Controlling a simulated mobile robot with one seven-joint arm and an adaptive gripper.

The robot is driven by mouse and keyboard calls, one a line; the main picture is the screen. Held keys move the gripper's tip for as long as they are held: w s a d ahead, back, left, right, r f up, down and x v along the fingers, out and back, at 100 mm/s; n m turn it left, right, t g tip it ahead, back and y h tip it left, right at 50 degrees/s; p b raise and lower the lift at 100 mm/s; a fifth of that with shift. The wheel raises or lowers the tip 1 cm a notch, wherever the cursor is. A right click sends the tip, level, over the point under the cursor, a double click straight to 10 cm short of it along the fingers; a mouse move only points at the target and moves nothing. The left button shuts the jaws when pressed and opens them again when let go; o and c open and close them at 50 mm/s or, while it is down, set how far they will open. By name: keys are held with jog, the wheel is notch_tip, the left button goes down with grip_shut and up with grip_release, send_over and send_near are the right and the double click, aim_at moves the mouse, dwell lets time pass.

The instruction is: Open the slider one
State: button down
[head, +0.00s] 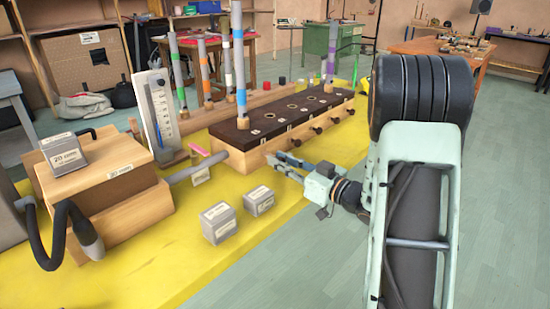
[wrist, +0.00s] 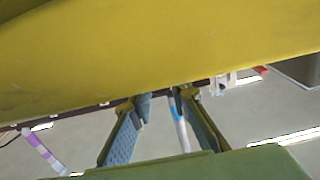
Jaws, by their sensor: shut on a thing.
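A long wooden chest (head: 262,158) with a dark top (head: 270,118) stands on the yellow table, with several dark slider knobs along its front side. One free knob (head: 294,143) is just right of my gripper. My gripper (head: 272,161) reaches in from the right, at the chest's front near its left end. Its jaws are shut on what seems to be the leftmost slider knob, which the fingers hide. The wrist view shows both fingers of my gripper (wrist: 161,100), but the knob between them cannot be made out.
The yellow table (head: 190,255) is clear in front of the chest, apart from two grey labelled blocks (head: 219,222) (head: 259,200). A wooden box (head: 105,190) with a grey block on it is at left, joined by a pipe (head: 198,173). Banded tubes (head: 239,60) stand upright on and behind the chest.

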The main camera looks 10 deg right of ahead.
jog(key=c, duration=1.8)
grip_release()
jog(key=v, duration=1.2)
